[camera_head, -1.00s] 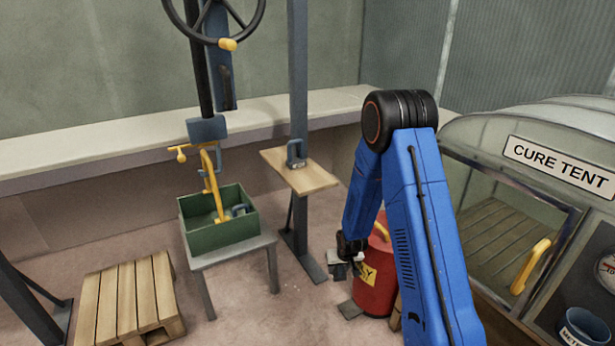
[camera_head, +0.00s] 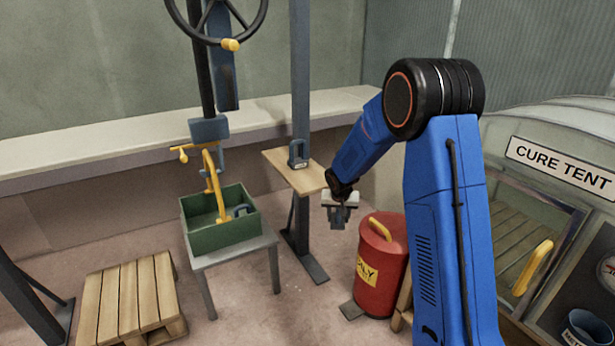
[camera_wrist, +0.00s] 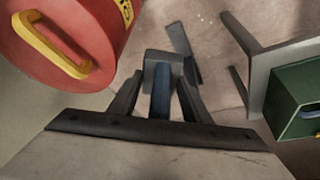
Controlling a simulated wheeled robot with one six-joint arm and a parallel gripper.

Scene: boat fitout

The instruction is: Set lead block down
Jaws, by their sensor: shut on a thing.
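My gripper (camera_head: 339,215) hangs below my blue arm, between the small wooden shelf and the red bin. It is shut on a grey block with a blue part, which I take to be the lead block; it shows between the fingers in the wrist view (camera_wrist: 162,75). In the head view the block is small and mostly hidden by the fingers. The held block is in the air, apart from the shelf and the bin. A similar blue-grey block with a handle (camera_head: 298,153) stands on the wooden shelf (camera_head: 307,182).
The red bin (camera_head: 381,270) with a yellow handle stands below right of my gripper. A green box (camera_head: 222,236) holds a blue-grey item on a grey stand. A pallet (camera_head: 130,295) lies at left, and the cure tent (camera_head: 560,170) is at right. The shelf's front part looks clear.

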